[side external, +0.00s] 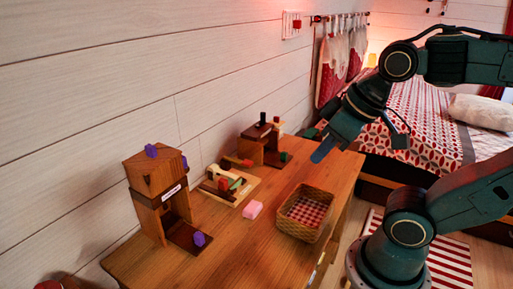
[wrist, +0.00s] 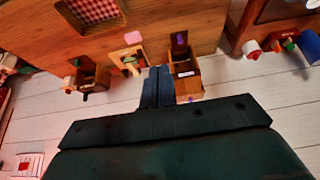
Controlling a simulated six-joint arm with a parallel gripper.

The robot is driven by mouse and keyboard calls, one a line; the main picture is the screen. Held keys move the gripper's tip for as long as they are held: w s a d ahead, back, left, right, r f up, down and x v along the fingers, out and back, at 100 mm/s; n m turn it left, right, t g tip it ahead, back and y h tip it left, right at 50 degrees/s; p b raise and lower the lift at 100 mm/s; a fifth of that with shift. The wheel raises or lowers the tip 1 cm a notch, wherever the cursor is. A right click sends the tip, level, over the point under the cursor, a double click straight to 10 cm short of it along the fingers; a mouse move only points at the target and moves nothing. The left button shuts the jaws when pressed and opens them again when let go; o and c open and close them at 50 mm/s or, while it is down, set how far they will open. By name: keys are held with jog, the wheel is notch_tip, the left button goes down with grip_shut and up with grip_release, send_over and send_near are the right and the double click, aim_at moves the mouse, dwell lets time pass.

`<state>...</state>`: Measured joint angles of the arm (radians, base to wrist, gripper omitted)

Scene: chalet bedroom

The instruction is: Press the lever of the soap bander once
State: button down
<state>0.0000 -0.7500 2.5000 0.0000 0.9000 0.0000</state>
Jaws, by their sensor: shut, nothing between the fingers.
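Three wooden devices stand along the wall side of the table; I cannot tell from the small labels which is the soap bander. The tall one (side external: 158,192) has a white label and purple blocks on its top and base; it also shows in the wrist view (wrist: 187,82). The low middle one (side external: 226,188) carries green, red and pale pieces and shows in the wrist view (wrist: 130,62). The far one (side external: 262,144) has a dark upright piece on top. My gripper (side external: 321,153) is shut and empty, raised above the table's far end, apart from all devices.
A pink block (side external: 252,209) lies beside a wicker basket (side external: 297,232) with a red checked lining, on the wooden table (side external: 262,262). The front and right of the tabletop are bare. A plank wall (side external: 80,110) borders the table; a bed (side external: 425,110) stands behind.

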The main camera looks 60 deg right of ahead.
jog(key=w+d+r+m, duration=0.2)
jog(key=w+d, duration=0.1)
jog(key=w, duration=1.1)
jog(key=m+t, duration=0.2)
jog(key=m, duration=0.4)
send_over(245, 161)
jog(key=w, duration=0.1)
notch_tip(245, 161, down, 19)
jog(key=shift+w+d+r+y, duration=0.1)
jog(key=shift+r+y, duration=0.05)
jog(key=shift+y, duration=0.25)
jog(key=shift+s+f, duration=0.15)
jog(key=shift+f, duration=1.3)
jog(key=shift+s+f, duration=0.2)
jog(key=shift+f, duration=1.3)
jog(key=shift+s+f, duration=0.15)
jog(key=shift+f, duration=1.3)
